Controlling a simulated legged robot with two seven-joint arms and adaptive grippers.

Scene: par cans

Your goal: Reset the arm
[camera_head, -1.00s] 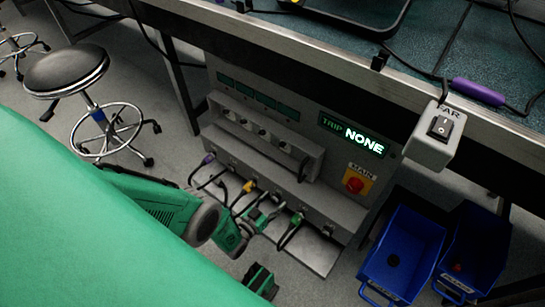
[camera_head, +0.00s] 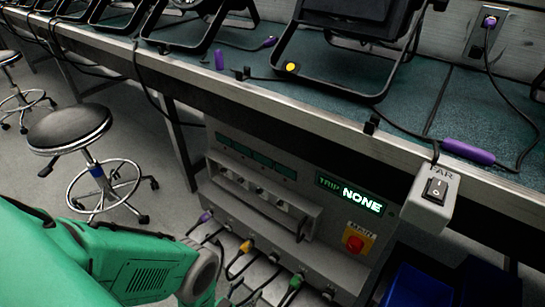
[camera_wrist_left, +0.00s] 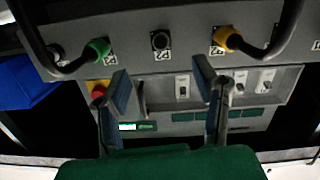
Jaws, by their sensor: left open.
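My left arm enters the head view from the left, and its gripper lies below the bottom edge there. In the left wrist view my left gripper (camera_wrist_left: 163,90) is open, with two blue-grey finger pads spread apart and nothing between them. Beyond them is the grey power panel (camera_head: 270,190), which also shows in the wrist view (camera_wrist_left: 185,18). A green plug (camera_wrist_left: 97,50) and a yellow plug (camera_wrist_left: 228,40) sit in the panel, either side of an empty-looking black socket (camera_wrist_left: 160,40). My right gripper is not in view.
The bench (camera_head: 300,105) above the panel carries black par cans (camera_head: 355,45). A switch box (camera_head: 432,198) hangs at its edge. A stool (camera_head: 70,130) stands at left; blue bins (camera_head: 420,288) are at lower right. The panel display (camera_head: 352,195) reads "TRIP NONE".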

